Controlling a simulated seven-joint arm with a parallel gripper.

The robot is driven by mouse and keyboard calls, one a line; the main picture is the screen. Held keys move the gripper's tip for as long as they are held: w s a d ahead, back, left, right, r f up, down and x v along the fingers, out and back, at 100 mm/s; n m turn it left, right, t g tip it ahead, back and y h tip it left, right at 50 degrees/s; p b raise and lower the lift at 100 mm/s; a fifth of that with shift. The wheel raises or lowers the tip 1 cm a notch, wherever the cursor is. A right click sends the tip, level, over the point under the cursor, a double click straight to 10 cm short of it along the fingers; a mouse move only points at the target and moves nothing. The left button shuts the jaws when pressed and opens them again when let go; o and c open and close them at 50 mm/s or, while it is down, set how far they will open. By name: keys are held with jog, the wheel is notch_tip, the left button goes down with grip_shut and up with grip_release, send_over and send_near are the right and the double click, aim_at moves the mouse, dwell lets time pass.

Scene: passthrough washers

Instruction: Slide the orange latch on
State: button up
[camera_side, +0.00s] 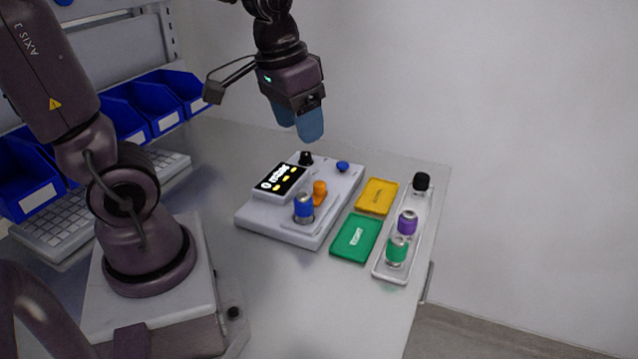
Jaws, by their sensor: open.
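The orange latch (320,192) stands up from the top of a pale grey device (262,222), right of its display (281,180). A can with a blue band (304,207) stands on the device just in front of the latch and is close to it in the picture. My gripper (301,128) has blue fingertips pointing down. It hangs in the air above the back of the device, clear of the latch, with nothing seen between the fingers. The gap between the fingers is hard to make out from this side.
A black knob (306,158) and a blue button (343,166) sit at the device's back. A yellow tray (377,197) and a green tray (356,238) lie to its right. Beyond them, a clear tray (383,271) holds a black-capped item (421,182), a purple can (407,223) and a green can (397,250).

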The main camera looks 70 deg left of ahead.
aim_at(319, 183)
jog(key=w+a+f+n+g, duration=0.1)
jog(key=w+a+f+n, duration=0.1)
jog(key=w+a+f, duration=0.5)
jog(key=w+a+f+n+g, duration=0.25)
jog(key=a+f, duration=0.25)
jog(key=a, duration=0.5)
jog(key=shift+t, duration=0.45)
jog(key=f, duration=1.2)
jog(key=shift+w+a+f, duration=0.1)
jog(key=shift+w+f, duration=0.1)
jog(key=shift+f, duration=0.05)
